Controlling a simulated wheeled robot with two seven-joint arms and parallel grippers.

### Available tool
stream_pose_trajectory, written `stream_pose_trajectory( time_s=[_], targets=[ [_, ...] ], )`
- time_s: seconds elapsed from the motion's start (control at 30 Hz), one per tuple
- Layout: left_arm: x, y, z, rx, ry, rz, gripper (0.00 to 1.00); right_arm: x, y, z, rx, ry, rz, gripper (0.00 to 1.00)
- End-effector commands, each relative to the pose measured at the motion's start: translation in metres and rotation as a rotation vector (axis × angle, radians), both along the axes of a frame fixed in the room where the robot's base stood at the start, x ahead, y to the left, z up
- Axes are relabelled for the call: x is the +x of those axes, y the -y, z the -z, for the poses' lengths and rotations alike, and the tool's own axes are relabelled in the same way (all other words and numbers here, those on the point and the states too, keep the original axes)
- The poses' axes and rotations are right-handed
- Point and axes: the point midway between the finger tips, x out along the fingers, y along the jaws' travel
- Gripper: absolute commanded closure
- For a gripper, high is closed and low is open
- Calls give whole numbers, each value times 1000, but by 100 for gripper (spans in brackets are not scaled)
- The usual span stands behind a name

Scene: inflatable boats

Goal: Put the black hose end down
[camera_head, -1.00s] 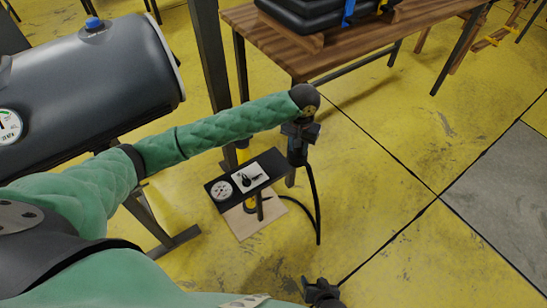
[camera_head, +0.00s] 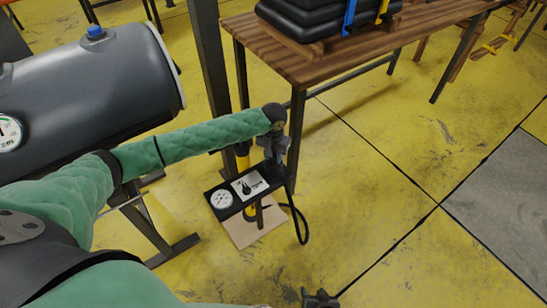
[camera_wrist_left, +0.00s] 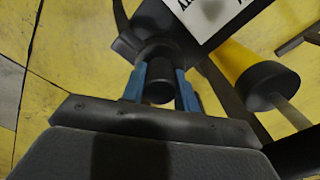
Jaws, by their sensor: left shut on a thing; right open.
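My left gripper (camera_head: 276,152) is beside the right end of a black panel (camera_head: 238,206) with a round gauge and a white label. In the left wrist view its blue fingers (camera_wrist_left: 161,90) are shut on the black hose end (camera_wrist_left: 160,70), a dark cylinder. The far part of the hose end is hard to tell from the dark shape behind it; I cannot tell whether it touches the panel. The black hose (camera_head: 304,228) hangs in a loop from the panel area toward the floor. My right gripper (camera_head: 320,298) is open at the bottom edge, mostly cut off.
A grey tank (camera_head: 90,95) on a metal stand is at the left. A wooden table (camera_head: 330,60) carries a folded black bundle (camera_head: 320,15) with blue and yellow straps. A dark post (camera_head: 206,60) stands behind the panel. The yellow floor (camera_head: 380,220) at the right is clear.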

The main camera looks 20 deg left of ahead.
Motion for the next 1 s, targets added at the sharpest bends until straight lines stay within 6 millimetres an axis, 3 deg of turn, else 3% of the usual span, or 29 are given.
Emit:
stream_pose_trajectory(
  time_s=[0.1,0.27,0.3,0.4,0.77,1.0],
  targets=[
    [0,1,10,-1,0,1,95,0,0,1,1,3,1,45],
    [0,1,10,-1,0,1,95,0,0,1,0,4,1,45],
    [0,1,11,-1,0,1,66,0,0,1,0,4,1,45],
    [0,0,11,-1,0,1,48,0,1,2,0,2,1,45],
    [0,0,6,-1,1,1,48,0,1,1,-2,0,1,45],
    [0,0,-28,-1,2,1,48,0,1,-1,-2,-6,-1,45]
  ],
)
